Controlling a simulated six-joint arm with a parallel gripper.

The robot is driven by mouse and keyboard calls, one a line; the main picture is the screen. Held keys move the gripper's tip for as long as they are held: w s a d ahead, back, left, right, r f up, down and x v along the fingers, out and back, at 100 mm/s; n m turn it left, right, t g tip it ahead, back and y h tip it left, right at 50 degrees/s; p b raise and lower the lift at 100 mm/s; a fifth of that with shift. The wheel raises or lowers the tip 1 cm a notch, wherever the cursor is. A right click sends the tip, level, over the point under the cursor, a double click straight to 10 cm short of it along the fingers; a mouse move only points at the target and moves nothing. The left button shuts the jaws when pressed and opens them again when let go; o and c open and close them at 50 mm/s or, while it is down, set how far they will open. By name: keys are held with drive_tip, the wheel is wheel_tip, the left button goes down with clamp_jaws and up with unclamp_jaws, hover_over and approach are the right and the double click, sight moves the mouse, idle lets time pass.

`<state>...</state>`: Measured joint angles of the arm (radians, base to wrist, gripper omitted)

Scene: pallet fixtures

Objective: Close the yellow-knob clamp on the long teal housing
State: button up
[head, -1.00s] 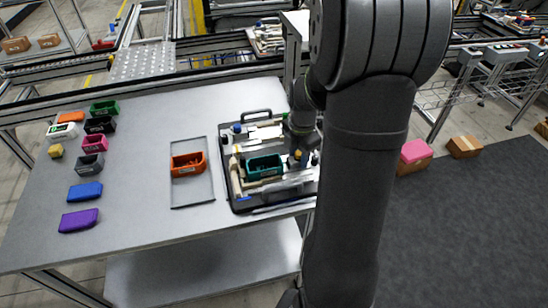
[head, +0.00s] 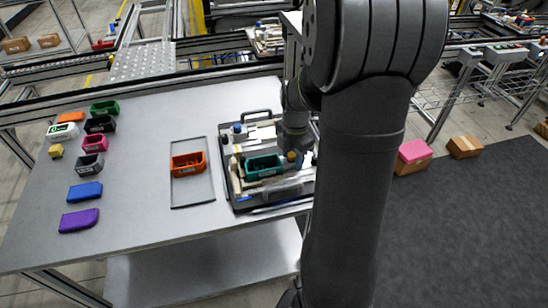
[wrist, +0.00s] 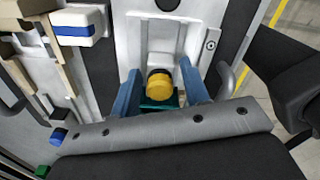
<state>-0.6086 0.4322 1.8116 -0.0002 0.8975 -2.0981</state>
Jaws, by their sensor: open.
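The long teal housing (head: 263,167) sits on the dark fixture pallet in the head view. A yellow knob (head: 291,156) is at its right end. In the wrist view the yellow knob (wrist: 160,85) stands between the two blue fingers of my gripper (wrist: 160,92), with a gap on each side. My gripper is open and holds nothing. A small part of teal (wrist: 158,104) shows just below the knob; the rest of the housing is hidden behind my gripper there. I cannot tell the clamp arm's exact angle.
An orange bin (head: 188,164) sits in a thin frame left of the pallet (head: 243,206). Several coloured bins and blocks, such as a purple one (head: 79,220), lie at the table's left. A white block with a blue band (wrist: 80,25) is near my gripper.

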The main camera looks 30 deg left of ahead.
drive_tip(key=shift+r, duration=4)
drive_tip(key=shift+f, duration=0.15)
wheel_tip(320, 180, down, 8)
drive_tip(key=shift+r, duration=0.15)
